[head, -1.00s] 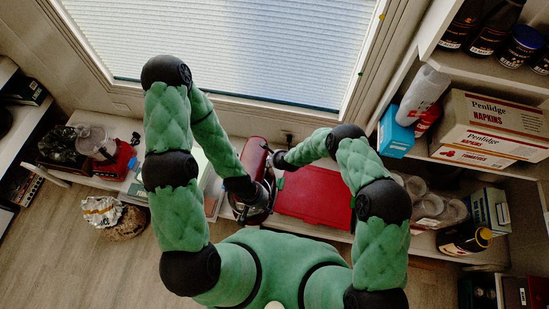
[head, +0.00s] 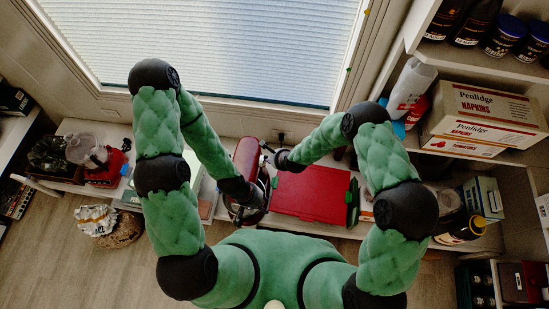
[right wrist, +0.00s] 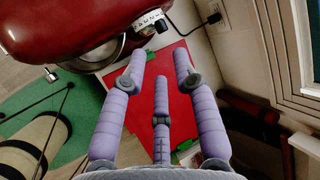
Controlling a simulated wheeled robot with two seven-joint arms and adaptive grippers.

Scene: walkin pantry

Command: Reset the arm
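My left arm comes in from the left of the head view. Its gripper (head: 248,208) is at the front of a red stand mixer (head: 247,160). Its fingers are dark and mostly hidden, so I cannot tell whether it holds anything. My right gripper (head: 281,161) is higher, between the mixer and a red case (head: 310,193) with green latches. In the right wrist view, its lilac fingers (right wrist: 160,85) are spread apart with nothing between them, over the red case (right wrist: 165,95). The mixer (right wrist: 85,25) fills the upper left there.
A low counter runs beneath the window (head: 220,45). Napkin boxes (head: 485,120), bottles and jars stand on shelves at the right. A red appliance (head: 105,167) sits at the left. A sack (head: 107,225) stands on the floor, with open floor beside it.

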